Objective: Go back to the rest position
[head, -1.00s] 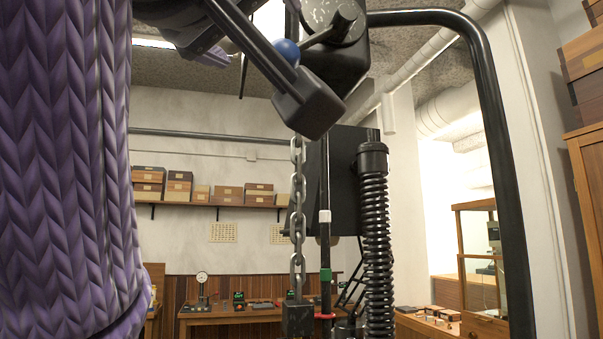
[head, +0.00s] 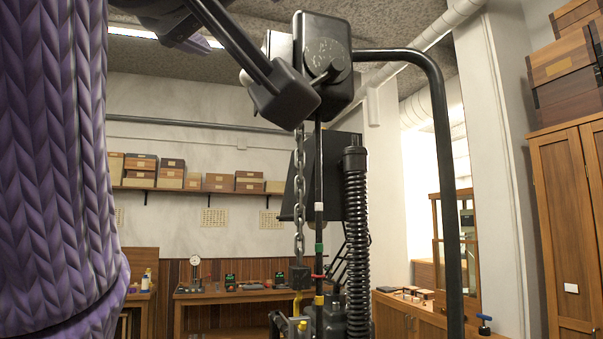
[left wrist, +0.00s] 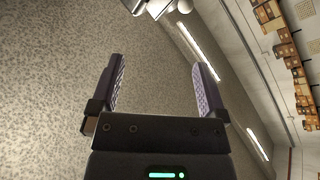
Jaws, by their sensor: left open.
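My left gripper (left wrist: 157,82) is open in the left wrist view, with two dark purple-padded fingers spread apart and nothing between them. Behind it are speckled grey ceiling and light strips. In the head view, a large purple ribbed sleeve (head: 55,170) of my arm fills the left side. A purple and dark part at the top left edge is cut off, so I cannot tell its state there. The black casting machine (head: 325,65) stands in the middle, with its lever block (head: 283,95), hanging chain (head: 299,190) and coil spring (head: 356,240). My right gripper is out of view.
A black bent pipe frame (head: 440,130) stands right of the machine. Behind are a workbench (head: 240,296) with a gauge, a wall shelf (head: 150,189) with boxes, and a wooden cabinet (head: 568,220) at right. Ceiling space around the left gripper looks clear, apart from a pale metallic part at the top (left wrist: 160,7).

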